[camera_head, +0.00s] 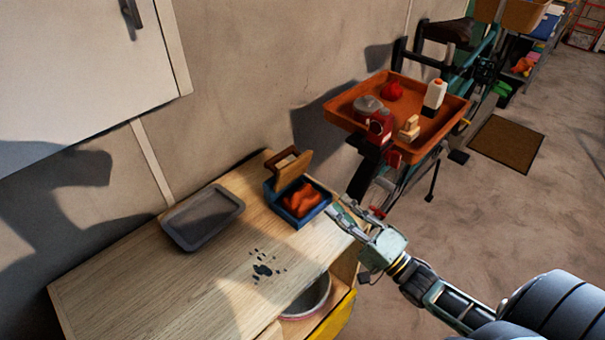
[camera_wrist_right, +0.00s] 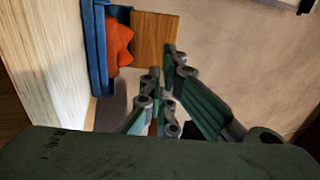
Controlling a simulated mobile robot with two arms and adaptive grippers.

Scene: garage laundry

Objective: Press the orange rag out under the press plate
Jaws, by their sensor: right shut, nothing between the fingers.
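The orange rag (camera_head: 301,200) lies crumpled in a small blue box (camera_head: 318,211) at the right end of the wooden bench. The wooden press plate (camera_head: 289,161) stands raised at the back of the box, clear of the rag. In the right wrist view the rag (camera_wrist_right: 118,44), the blue box wall (camera_wrist_right: 97,50) and the brown plate (camera_wrist_right: 154,40) show at the upper left. My right gripper (camera_head: 338,208) is beside the right side of the box, shut and empty; its fingers also show in the right wrist view (camera_wrist_right: 162,75). My left gripper is in neither view.
A grey tray (camera_head: 204,217) lies on the bench (camera_head: 150,279) left of the box. Dark specks (camera_head: 263,269) lie near the front edge. A round basin (camera_head: 309,299) is below that edge. An orange tray (camera_head: 437,121) with several items stands behind right.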

